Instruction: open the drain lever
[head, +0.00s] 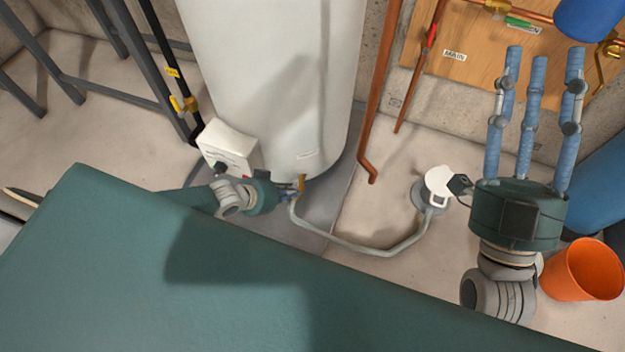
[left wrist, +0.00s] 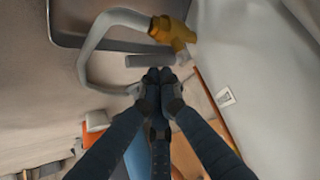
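The brass drain valve (head: 302,182) sits low on the front of the white tank (head: 275,80), with a grey hose running from it. In the left wrist view the brass valve (left wrist: 172,30) is close up, and a short grey bar below it (left wrist: 148,60) looks like its lever. My left gripper (head: 288,190) is beside the valve in the head view. In the left wrist view its fingertips (left wrist: 160,76) are together, just below the grey bar; I cannot tell whether they touch it. My right gripper (head: 540,62) is open and empty, fingers spread, at the right.
The hose (head: 375,250) runs along the floor to a floor drain with a white cover (head: 440,187). A white control box (head: 228,147) is on the tank's left. An orange bucket (head: 582,270) stands at right. A wooden pipe board (head: 470,60) is behind.

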